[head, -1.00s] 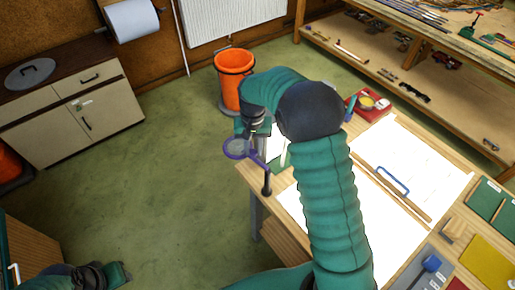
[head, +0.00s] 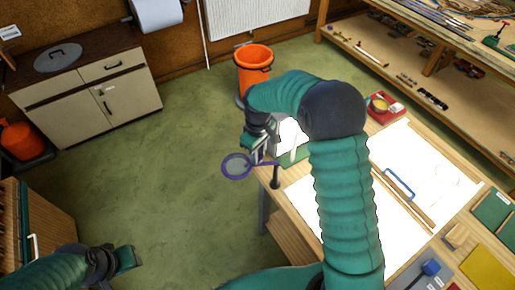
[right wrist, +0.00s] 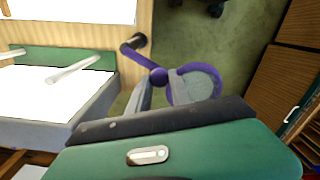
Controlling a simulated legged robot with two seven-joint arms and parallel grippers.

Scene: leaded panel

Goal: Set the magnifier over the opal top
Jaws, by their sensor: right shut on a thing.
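The magnifier (head: 237,166) has a purple ring around a clear lens and a purple arm ending in a dark knob (head: 275,183). My right gripper (head: 258,154) is shut on it and holds it off the table's left edge, over the floor. In the right wrist view the magnifier (right wrist: 196,86) shows beyond the grey fingers. A small box with a white, opal-looking top (right wrist: 35,93) is beside the gripper there; in the head view this white top (head: 292,134) is partly hidden by my arm. My left gripper (head: 128,259) is low at left, its fingers unclear.
The worktable carries a large bright white panel (head: 430,165) with a blue handle (head: 398,183) and wooden strips. A red tray (head: 385,108) is at its back. An orange bucket (head: 254,68) stands on the floor behind. Open green floor lies to the left.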

